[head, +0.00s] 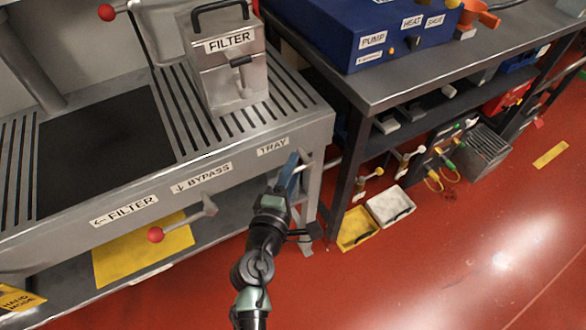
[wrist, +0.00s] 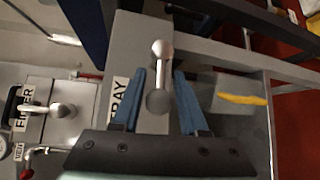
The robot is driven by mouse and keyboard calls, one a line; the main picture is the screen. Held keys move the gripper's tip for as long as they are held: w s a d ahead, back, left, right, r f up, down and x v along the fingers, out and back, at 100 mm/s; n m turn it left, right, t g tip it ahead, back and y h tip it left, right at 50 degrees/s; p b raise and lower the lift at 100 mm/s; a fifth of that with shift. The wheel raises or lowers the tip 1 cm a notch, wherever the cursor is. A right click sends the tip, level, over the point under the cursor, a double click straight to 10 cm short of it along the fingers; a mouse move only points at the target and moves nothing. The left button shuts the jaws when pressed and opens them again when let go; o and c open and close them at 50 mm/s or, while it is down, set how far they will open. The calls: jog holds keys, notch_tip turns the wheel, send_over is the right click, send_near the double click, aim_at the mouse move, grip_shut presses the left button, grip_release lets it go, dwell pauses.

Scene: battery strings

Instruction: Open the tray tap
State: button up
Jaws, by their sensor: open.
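The tray tap (wrist: 161,76) is a short metal lever on the front face of the grey bench, beside the TRAY label (wrist: 119,103). In the wrist view it shows between the two blue fingers of my gripper (wrist: 160,74), its rounded end a little past the fingertips. The fingers are apart, with a gap on each side of the lever; I cannot tell how deep it sits between them. In the head view my gripper (head: 291,168) is just below the TRAY label (head: 273,146), at the bench's right front corner, and hides most of the tap.
A second tap with a red knob (head: 156,234) sticks out below the BYPASS label (head: 203,178). The metal filter box (head: 222,82) stands on the slatted bench top. A dark table (head: 395,85) with a blue box stands to the right. Red floor (head: 450,250) is open at lower right.

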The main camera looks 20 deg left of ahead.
jog(key=shift+w, duration=0.15)
jog(key=shift+c, duration=0.3)
grip_shut()
dwell(1.1)
